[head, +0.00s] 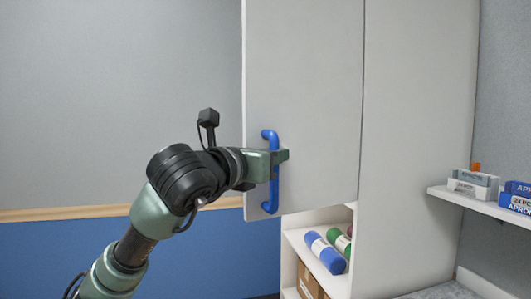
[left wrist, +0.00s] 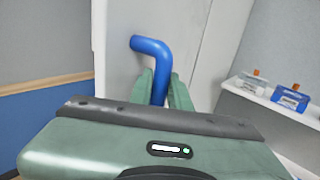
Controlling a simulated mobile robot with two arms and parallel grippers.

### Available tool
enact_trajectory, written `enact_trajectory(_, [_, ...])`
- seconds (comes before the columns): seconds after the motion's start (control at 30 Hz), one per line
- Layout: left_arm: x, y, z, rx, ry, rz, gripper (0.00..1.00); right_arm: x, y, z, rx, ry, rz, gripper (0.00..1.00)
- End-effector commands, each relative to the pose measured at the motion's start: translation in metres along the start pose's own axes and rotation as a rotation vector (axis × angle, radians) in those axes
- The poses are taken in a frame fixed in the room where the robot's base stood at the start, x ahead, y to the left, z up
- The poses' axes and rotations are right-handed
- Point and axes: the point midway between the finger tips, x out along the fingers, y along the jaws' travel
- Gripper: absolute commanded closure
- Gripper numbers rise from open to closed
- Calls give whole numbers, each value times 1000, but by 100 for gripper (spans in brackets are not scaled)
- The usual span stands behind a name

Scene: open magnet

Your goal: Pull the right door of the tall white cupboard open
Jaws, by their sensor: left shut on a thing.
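The tall white cupboard (head: 418,130) fills the middle of the head view. Its light door panel (head: 310,80) carries a vertical blue bar handle (head: 269,207) near the left edge. The panel reaches further left than the shelves below it, so it appears to stand out from the body; how far is hard to tell. My left gripper (head: 280,156) is shut around the handle's upright bar. In the left wrist view the handle's bent top (left wrist: 150,45) rises above the two green fingers (left wrist: 160,88), with the bar between them. My right gripper is not in view.
Open shelves (head: 297,238) below the panel hold a blue roll (head: 325,253), a green roll (head: 338,241) and brown boxes (head: 308,281). A white wall shelf (head: 480,203) with small boxes is at right. The space left of the panel looks free before the wall (head: 110,90).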

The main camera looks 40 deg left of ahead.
Motion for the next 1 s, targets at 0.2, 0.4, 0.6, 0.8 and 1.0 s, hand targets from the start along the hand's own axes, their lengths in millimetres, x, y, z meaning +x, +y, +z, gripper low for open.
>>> enact_trajectory(0.2, [1,-2,4,-2,-12,4,100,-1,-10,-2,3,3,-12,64])
enact_trajectory(0.4, [1,-2,4,-2,-12,4,100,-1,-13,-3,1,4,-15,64])
enact_trajectory(0.6, [1,-2,3,-2,-10,4,60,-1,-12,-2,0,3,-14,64])
enact_trajectory(0.8, [1,-2,2,-1,-7,6,60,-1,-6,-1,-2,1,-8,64])
enact_trajectory(1.0, [-11,-2,1,0,-9,6,60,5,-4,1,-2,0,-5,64])
